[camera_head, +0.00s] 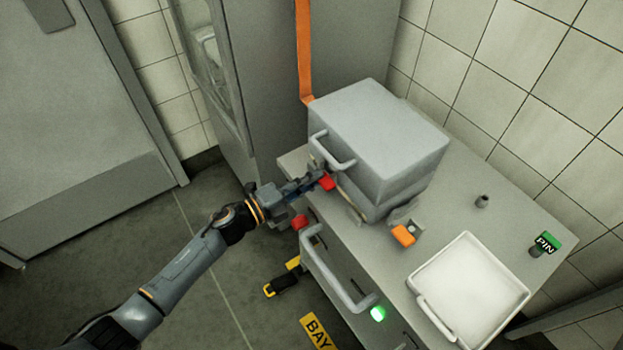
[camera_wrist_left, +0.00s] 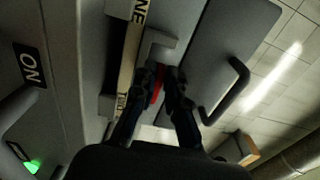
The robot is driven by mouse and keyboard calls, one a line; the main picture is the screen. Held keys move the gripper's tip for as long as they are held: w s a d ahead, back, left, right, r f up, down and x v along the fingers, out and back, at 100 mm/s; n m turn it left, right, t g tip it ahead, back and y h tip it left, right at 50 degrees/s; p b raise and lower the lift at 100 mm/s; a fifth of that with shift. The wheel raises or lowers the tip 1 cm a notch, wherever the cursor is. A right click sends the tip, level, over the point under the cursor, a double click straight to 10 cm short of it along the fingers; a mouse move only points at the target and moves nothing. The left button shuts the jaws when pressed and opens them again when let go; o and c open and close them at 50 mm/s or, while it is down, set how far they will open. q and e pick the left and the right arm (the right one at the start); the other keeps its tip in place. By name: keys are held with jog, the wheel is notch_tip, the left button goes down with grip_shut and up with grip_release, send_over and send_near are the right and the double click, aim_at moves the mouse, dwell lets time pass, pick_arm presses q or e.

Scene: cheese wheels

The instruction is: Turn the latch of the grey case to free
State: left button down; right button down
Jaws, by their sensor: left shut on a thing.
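The grey case (camera_head: 375,135) sits on a grey cabinet top, with a light handle (camera_head: 331,152) on its front face. A red latch (camera_head: 327,182) shows at the case's lower front edge, under the handle. My left gripper (camera_head: 316,181) reaches in from the left and is shut on this red latch. In the left wrist view the red latch (camera_wrist_left: 157,88) shows between the two dark fingers, partly hidden by them. The case (camera_wrist_left: 215,45) and its dark-looking handle (camera_wrist_left: 234,92) are to the right there. My right gripper is not in view.
An orange tab (camera_head: 403,235) is by the case's right corner. A white tray (camera_head: 516,291), a small grey peg (camera_head: 482,201) and a green "PIN" piece (camera_head: 546,243) are on the cabinet top (camera_head: 450,225). A drawer handle (camera_head: 330,270) and a green light (camera_head: 377,313) are on its front.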

pick_arm(q)
jog(key=shift+f, duration=0.1)
jog(key=c, duration=1.4)
grip_release()
jog(key=shift+o, duration=0.2)
jog(key=shift+a, duration=0.1)
jog(key=v, duration=1.2)
jog(key=shift+w, duration=0.1)
